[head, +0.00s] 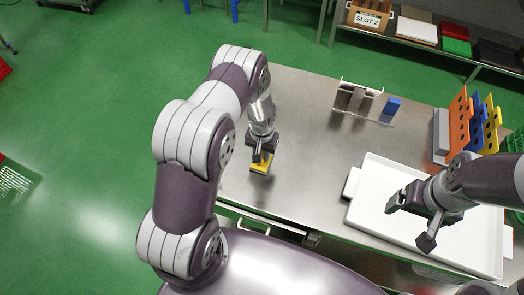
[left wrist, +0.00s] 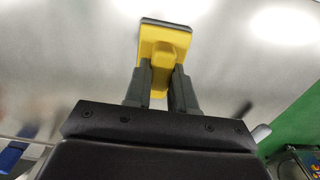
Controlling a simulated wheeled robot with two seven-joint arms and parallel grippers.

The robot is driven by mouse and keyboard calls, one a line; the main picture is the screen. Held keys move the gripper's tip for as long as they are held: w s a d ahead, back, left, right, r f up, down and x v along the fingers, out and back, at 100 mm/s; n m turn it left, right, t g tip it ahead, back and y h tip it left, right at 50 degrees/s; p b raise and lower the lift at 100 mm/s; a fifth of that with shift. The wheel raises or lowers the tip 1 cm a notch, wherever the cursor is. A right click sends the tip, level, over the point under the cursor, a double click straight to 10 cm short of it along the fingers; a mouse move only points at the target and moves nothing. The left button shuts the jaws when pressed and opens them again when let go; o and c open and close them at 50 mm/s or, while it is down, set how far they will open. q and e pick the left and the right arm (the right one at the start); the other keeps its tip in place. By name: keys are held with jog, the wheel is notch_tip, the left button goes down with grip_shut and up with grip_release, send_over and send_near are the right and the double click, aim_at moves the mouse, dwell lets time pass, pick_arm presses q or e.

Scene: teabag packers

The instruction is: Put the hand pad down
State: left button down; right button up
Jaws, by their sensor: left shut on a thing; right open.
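The hand pad is yellow with a dark grey edge layer; it shows in the head view (head: 261,162) and in the left wrist view (left wrist: 165,38). My left gripper (head: 262,154) is shut on the hand pad's yellow grip, near the left end of the steel table (head: 300,135). In the left wrist view its two fingers (left wrist: 160,85) close on the yellow part from both sides. I cannot tell whether the pad touches the table. My right gripper (head: 412,216) is open and empty above the white tray (head: 380,185).
A metal rack (head: 356,98) and a blue block (head: 392,105) stand at the table's back. Orange, blue and yellow perforated panels (head: 460,120) stand at the right. The table between the left gripper and the white tray is clear. A shelf with bins (head: 455,46) is behind.

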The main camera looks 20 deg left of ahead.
pick_arm(q)
jog(key=shift+f, duration=0.2)
jog(key=c, duration=0.9)
grip_release()
jog(key=shift+r, duration=0.1)
jog(key=shift+c, duration=0.2)
